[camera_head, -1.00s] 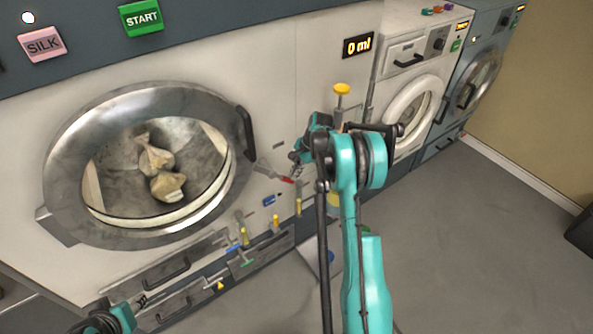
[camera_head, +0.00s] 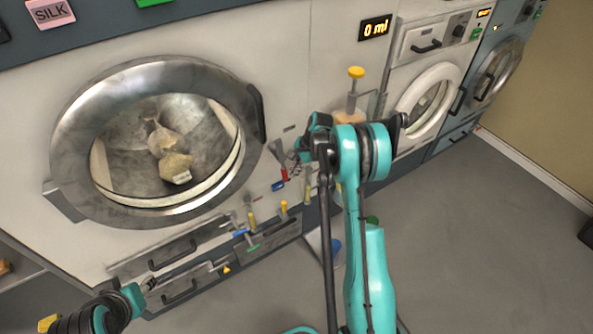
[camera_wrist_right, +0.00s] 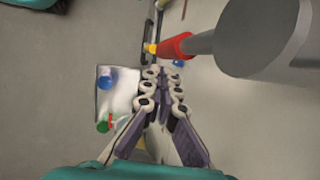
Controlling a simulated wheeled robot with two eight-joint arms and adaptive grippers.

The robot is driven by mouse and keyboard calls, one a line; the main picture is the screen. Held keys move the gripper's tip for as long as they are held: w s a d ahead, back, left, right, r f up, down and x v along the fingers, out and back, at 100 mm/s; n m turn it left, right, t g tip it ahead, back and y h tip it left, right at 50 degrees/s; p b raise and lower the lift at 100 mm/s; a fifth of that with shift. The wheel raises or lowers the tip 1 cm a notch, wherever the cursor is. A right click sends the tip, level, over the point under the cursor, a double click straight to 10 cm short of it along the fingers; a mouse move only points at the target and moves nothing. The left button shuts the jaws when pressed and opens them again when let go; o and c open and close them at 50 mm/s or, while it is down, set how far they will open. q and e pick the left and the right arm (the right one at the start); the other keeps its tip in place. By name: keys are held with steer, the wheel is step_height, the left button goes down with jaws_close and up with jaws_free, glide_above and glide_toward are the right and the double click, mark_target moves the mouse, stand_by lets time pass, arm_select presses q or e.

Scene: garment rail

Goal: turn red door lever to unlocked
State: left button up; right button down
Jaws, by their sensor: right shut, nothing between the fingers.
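The red door lever (camera_head: 284,174) is on the white front of the large washer, right of the round door. Its grey shank runs down from the pivot and its red tip points steeply downward. My right gripper (camera_head: 298,162) is right beside the lever, on its right. In the right wrist view, the red lever tip (camera_wrist_right: 175,46) lies just beyond the shut, empty fingers of my right gripper (camera_wrist_right: 163,72); I cannot tell whether they touch. My left gripper (camera_head: 150,284) is low at the left, by the lower drawer, too small to read.
The round steel door (camera_head: 70,150) is closed, with tan bundles behind its glass. A blue handle (camera_head: 278,186) sits just below the lever. Yellow, blue and green valve handles (camera_head: 252,220) stand lower down. A yellow-topped plunger (camera_head: 356,73) rises behind my right arm. Grey floor at right is open.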

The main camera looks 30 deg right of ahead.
steer(key=shift+r, duration=0.1)
stand_by(0.5)
steer(key=v, duration=1.1)
steer(key=shift+r, duration=0.35)
steer(key=shift+d, duration=0.15)
steer(key=shift+s, duration=0.1)
